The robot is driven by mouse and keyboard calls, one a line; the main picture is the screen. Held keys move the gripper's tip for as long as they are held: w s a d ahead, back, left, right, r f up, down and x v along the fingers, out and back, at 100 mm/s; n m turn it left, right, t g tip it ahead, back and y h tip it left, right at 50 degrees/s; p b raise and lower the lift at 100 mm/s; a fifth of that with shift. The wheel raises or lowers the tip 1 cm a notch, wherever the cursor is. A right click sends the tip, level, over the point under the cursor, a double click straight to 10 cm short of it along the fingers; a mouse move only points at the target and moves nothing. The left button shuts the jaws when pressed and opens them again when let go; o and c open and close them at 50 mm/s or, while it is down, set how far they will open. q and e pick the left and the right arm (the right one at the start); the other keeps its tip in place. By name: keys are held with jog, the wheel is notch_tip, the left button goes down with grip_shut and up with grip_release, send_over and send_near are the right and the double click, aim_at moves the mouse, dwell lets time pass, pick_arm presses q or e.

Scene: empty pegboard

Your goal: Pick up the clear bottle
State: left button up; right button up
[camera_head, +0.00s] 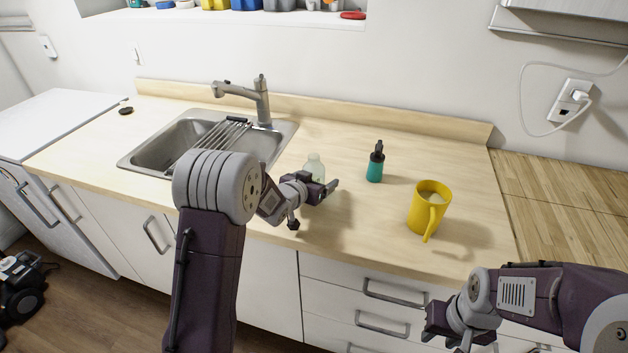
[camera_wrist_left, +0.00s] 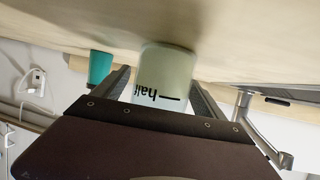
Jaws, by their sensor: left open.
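The clear bottle (camera_head: 314,165) stands upright on the wooden counter, right of the sink; my left gripper hides its lower part in the head view. In the left wrist view, which is upside down, the pale bottle (camera_wrist_left: 163,75) with dark lettering sits between the two fingers. My left gripper (camera_head: 314,205) is open around the bottle, and I cannot tell whether either finger touches it. My right gripper (camera_head: 447,326) is low in front of the drawers, away from the bottle; its jaw opening is unclear.
A teal bottle with a black top (camera_head: 375,165) stands right of the clear bottle, and a yellow mug (camera_head: 428,209) farther right. A steel sink (camera_head: 150,160) with a faucet (camera_head: 262,100) is at the left. The counter between the teal bottle and mug is clear.

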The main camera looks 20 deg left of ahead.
aim_at(318, 168)
pick_arm(q)
jog(key=shift+s+r, duration=0.1)
jog(key=shift+s, duration=0.05)
jog(key=c, duration=1.5)
jog(key=shift+r+p, duration=0.4)
jog(key=shift+r, duration=1.4)
jog(key=shift+d+r, duration=0.1)
jog(key=shift+r, duration=0.25)
jog(key=shift+s+d+r+b, duration=0.25)
jog(key=shift+s+d+r, duration=0.75)
jog(key=shift+d, duration=0.7)
jog(key=shift+s+d+r+b, duration=0.2)
jog(key=shift+s+d+r, duration=0.55)
jog(key=shift+d+r, duration=0.7)
jog(key=shift+s+d+r+b, duration=0.25)
jog(key=shift+s+d+r, duration=0.65)
jog(key=shift+d, duration=1)
